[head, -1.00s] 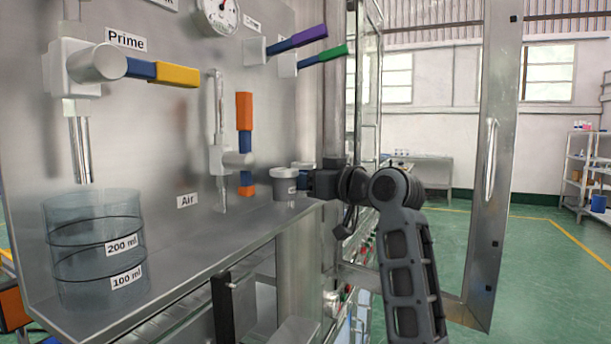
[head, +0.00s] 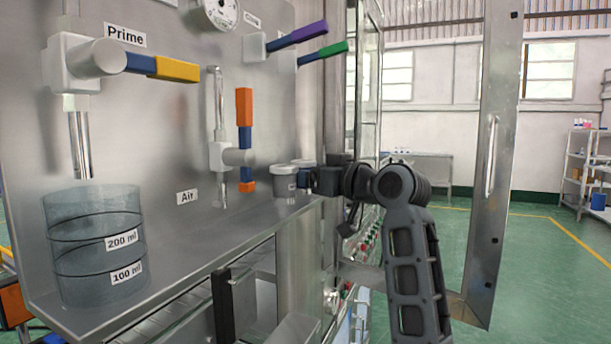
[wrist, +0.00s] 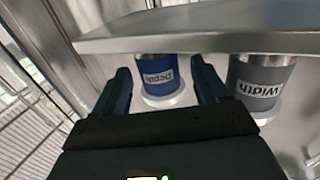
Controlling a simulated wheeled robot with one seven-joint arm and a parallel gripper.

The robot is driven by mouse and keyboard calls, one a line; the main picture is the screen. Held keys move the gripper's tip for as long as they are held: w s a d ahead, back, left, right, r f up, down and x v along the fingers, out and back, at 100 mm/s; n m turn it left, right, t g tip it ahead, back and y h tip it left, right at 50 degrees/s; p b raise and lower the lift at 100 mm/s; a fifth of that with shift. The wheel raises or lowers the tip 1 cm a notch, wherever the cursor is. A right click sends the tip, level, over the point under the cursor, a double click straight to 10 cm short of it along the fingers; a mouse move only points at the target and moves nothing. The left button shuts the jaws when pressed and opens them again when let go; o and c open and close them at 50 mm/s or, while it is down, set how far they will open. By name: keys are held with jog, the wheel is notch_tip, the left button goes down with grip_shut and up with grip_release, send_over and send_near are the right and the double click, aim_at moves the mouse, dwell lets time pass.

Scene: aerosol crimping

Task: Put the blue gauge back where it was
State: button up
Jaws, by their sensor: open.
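The blue gauge (wrist: 158,65), labelled Depth, shows in the wrist view between the two fingers of my gripper (wrist: 160,70). The fingers are open, one on each side of it, and a gap shows on both sides. The gauge has a wide pale rim and appears upside down in this view. In the head view my gripper (head: 304,179) is at the right end of the metal shelf. The blue gauge is mostly hidden there, behind the gripper and the grey gauge.
A grey gauge (wrist: 262,82) labelled Width stands close beside the blue one; it also shows in the head view (head: 283,184). The shelf (head: 200,245) carries a clear measuring beaker (head: 95,245) at the left.

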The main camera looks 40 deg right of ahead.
jog(key=s+b, duration=0.1)
jog(key=s, duration=1)
jog(key=shift+a, duration=0.25)
jog(key=s+a+f+m+g+h, duration=0.15)
jog(key=a+f, duration=0.35)
jog(key=f, duration=0.7)
jog(key=s+a+f+m+h, duration=0.1)
jog(key=s+a+f+m, duration=0.3)
jog(key=f, duration=0.7)
jog(key=s+a+f+n+g, duration=0.1)
jog(key=s+a+f+n, duration=0.1)
jog(key=s+a+f, duration=0.5)
jog(key=s+a+f+n+g, duration=0.1)
jog(key=s+a+f, duration=0.3)
jog(key=s, duration=0.5)
jog(key=s+a+r+n+y, duration=0.1)
jog(key=s+a+n+y, duration=0.2)
jog(key=s, duration=1)
jog(key=shift+a+r, duration=0.2)
jog(key=shift+a, duration=0.8)
